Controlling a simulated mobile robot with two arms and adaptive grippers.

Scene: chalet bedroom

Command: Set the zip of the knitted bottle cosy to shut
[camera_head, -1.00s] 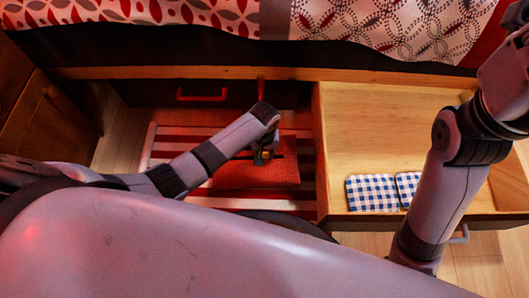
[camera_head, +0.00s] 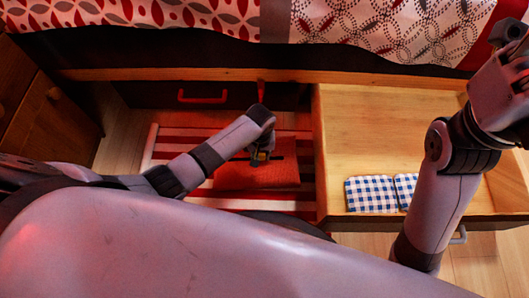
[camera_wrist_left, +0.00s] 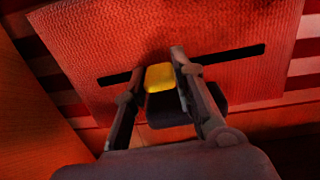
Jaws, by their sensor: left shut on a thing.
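The knitted bottle cosy (camera_head: 272,176) is a flat red-orange piece lying on a striped rug in the head view. In the left wrist view the cosy (camera_wrist_left: 225,25) fills the upper part, with its zip (camera_wrist_left: 238,54) showing as a straight dark line across it. My left gripper (camera_wrist_left: 160,68) is shut on a yellow zip pull (camera_wrist_left: 159,78), one finger on each side, around the middle of the line. In the head view my left gripper (camera_head: 261,157) is over the cosy, partly hidden by my wrist.
An open wooden drawer (camera_head: 385,120) stands right of the cosy, with blue-checked cloths (camera_head: 372,194) inside. The bed (camera_head: 250,50) is behind, above a drawer with a red handle (camera_head: 203,98). A wooden cabinet (camera_head: 45,120) is at left. The red-and-white rug (camera_head: 165,150) lies beneath.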

